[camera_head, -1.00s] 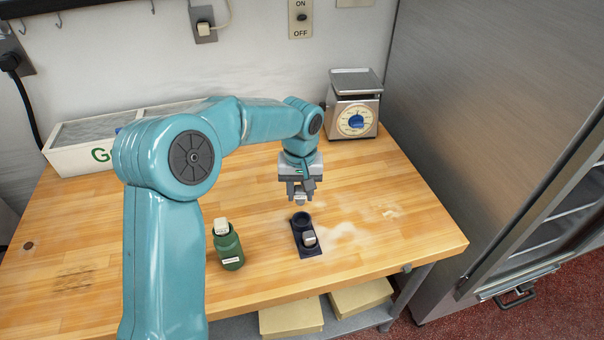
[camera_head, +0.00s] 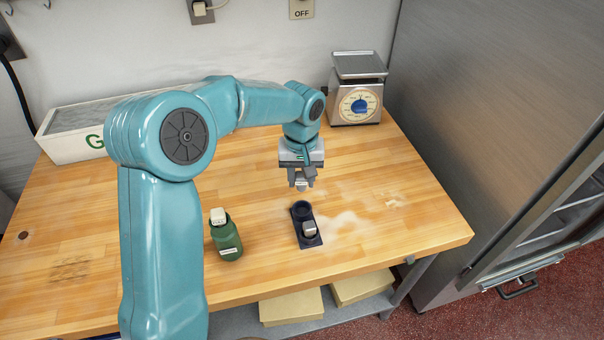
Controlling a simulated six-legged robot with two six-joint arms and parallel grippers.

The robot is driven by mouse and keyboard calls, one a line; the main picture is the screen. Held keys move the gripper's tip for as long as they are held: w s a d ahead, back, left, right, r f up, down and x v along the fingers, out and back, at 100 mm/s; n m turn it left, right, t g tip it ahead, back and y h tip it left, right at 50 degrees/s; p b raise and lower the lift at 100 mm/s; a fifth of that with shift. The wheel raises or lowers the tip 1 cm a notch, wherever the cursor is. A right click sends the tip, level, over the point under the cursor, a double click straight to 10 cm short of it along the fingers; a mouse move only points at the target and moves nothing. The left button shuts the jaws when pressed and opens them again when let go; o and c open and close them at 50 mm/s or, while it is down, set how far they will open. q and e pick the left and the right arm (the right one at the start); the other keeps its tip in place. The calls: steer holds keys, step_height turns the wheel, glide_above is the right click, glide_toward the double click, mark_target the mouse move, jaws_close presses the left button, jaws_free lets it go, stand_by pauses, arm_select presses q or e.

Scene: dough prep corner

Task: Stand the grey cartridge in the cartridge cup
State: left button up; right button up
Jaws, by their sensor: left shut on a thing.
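My left gripper (camera_head: 301,181) points down above the table and is shut on a small grey piece, the grey cartridge (camera_head: 301,185), which shows between the fingertips. Much of the cartridge is hidden by the fingers. The cartridge cup (camera_head: 302,207) looks like the round dark opening at the back of a dark blue holder (camera_head: 312,242) on the table. In the picture the gripper is just above and behind this holder, apart from it. A pale grey block (camera_head: 309,229) sits in the front part of the holder. My right gripper is not in view.
A kitchen scale (camera_head: 358,90) stands at the back right, a white planter-like box (camera_head: 75,148) at the back left. White powder lies right of the holder. The table's front edge is close.

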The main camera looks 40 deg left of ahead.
mark_target(303, 190)
arm_select(q)
step_height(303, 190, down, 5)
steer(key=b, duration=0.3)
steer(key=shift+w+f+b, duration=0.15)
steer(key=shift+b, duration=0.2)
steer(key=shift+f+b, duration=0.5)
steer(key=shift+f, duration=0.1)
steer(key=shift+w+f, duration=0.1)
steer(key=shift+f, duration=0.1)
steer(key=shift+r, duration=0.1)
steer(key=shift+f+b, duration=0.35)
steer(key=shift+f, duration=0.1)
steer(key=shift+f+b, duration=0.35)
